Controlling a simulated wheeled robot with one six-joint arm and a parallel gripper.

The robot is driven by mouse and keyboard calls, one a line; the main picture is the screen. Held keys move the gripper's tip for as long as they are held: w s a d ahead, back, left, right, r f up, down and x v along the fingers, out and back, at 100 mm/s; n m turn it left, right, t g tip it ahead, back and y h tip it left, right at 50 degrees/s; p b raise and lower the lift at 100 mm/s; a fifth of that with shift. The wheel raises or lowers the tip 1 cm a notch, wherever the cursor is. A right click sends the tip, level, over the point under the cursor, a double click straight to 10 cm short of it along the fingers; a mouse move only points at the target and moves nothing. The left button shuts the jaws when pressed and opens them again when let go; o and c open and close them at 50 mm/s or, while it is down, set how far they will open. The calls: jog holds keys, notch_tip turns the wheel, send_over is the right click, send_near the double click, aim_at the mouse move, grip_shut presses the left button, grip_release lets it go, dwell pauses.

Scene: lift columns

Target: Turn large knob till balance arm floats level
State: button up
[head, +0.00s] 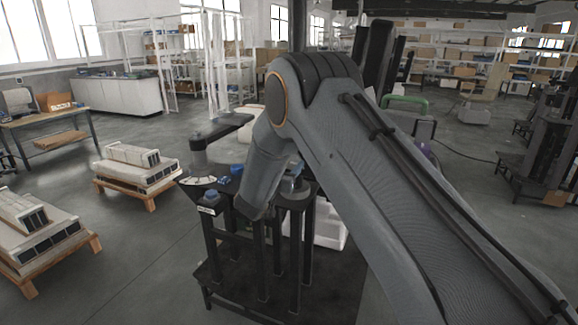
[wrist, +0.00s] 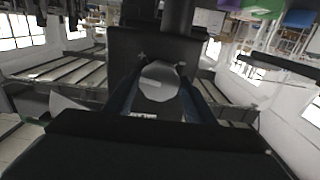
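In the wrist view a round grey knob (wrist: 158,80) with a pale mark lies between the two fingers of my gripper (wrist: 160,92). The fingers show as dark, blue-edged strips on either side of it; I cannot tell whether they touch it. A dark plate (wrist: 125,45) lies beyond the knob. In the head view my arm hides my gripper and most of the work area on a black stand (head: 262,245). A dark flat arm (head: 222,127), probably the balance arm, sticks out from a dark cylinder (head: 199,158) there. Whether it is level is unclear.
Two pallets with pale stacked blocks (head: 135,165) (head: 35,235) stand left of the stand. A workbench (head: 50,120) is farther left. A blue-topped small part (head: 211,196) sits at the stand's front left corner. Open grey floor lies in front left.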

jog(key=shift+c, duration=0.9)
jog(key=m+b, duration=0.2)
jog(key=shift+m+b, duration=0.3)
jog(key=o, duration=1)
jog(key=shift+o, duration=0.2)
jog(key=b+v, duration=0.2)
jog(key=v, duration=0.6)
